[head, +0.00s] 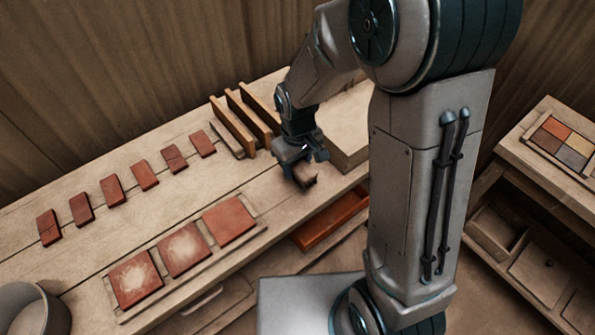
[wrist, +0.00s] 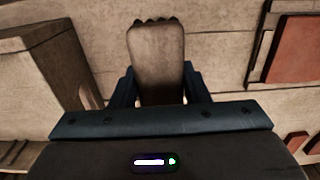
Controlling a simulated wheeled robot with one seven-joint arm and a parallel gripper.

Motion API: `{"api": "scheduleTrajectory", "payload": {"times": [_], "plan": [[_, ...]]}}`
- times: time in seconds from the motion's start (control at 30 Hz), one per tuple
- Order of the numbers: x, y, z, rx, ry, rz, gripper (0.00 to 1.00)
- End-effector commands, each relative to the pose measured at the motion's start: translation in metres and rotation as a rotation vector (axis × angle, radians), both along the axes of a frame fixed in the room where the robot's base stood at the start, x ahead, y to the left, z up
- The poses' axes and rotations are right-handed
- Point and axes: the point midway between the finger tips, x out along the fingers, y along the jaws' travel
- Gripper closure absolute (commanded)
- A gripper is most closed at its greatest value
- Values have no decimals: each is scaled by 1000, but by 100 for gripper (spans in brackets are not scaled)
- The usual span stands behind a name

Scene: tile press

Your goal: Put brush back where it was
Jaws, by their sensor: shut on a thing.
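My gripper (head: 299,164) is shut on the brush (head: 306,176) and holds it over the front part of the workbench (head: 140,215), left of the raised block. In the wrist view the brush (wrist: 156,62) is a brown, rounded block with a dark jagged far edge, between the two dark fingers. Whether the brush touches the bench top cannot be told. Three square red tiles lie in a row on a wooden tray at the front of the bench. The left tile (head: 135,278) and middle tile (head: 184,249) have pale dusty patches; the right tile (head: 228,221) looks plain.
Several small red tiles (head: 145,175) lie in a row behind the tray. Upright wooden slats (head: 232,126) and a raised block (head: 345,130) stand near my gripper. An open red-brown drawer (head: 330,218) juts out below. A grey bucket (head: 35,308) is at left, a shelf unit (head: 540,180) at right.

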Motion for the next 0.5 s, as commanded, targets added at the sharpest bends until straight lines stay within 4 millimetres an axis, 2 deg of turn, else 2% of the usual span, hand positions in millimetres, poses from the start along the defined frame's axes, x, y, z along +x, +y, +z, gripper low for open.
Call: {"api": "scheduleTrajectory", "payload": {"times": [0.3,0.5], "plan": [[0,0,-35,-1,3,0,80],[0,0,-40,0,0,-1,80]]}}
